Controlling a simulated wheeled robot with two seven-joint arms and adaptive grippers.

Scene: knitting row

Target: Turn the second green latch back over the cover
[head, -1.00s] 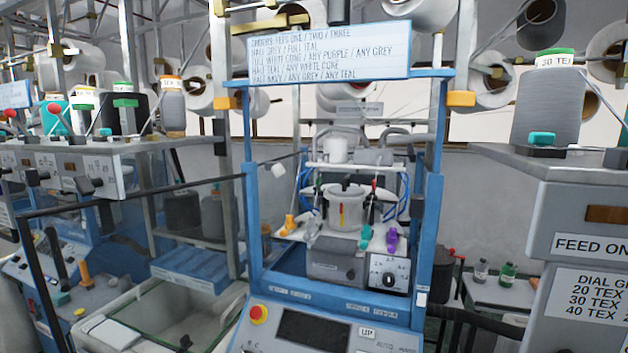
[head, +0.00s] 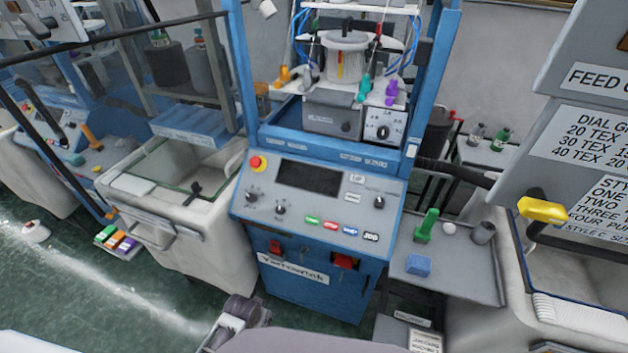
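The blue knitting machine stands in the middle, with a pale round cylinder housing (head: 346,62) at its top. A small green piece (head: 365,88) sits at the front right of the housing, beside a purple piece (head: 391,93); an orange piece (head: 283,77) is at the left. I cannot tell whether the green piece is a latch, or which part is the cover. My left gripper (head: 238,312) shows at the bottom edge, low in front of the machine and well away from the housing. Its fingers are not clear. My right gripper is not in view.
A control panel (head: 310,212) with buttons slopes below the housing. A grey side shelf (head: 462,272) at right holds a green upright piece (head: 427,225) and a blue block (head: 418,265). A pale bin (head: 215,245) stands at left. Open floor (head: 120,290) lies front left.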

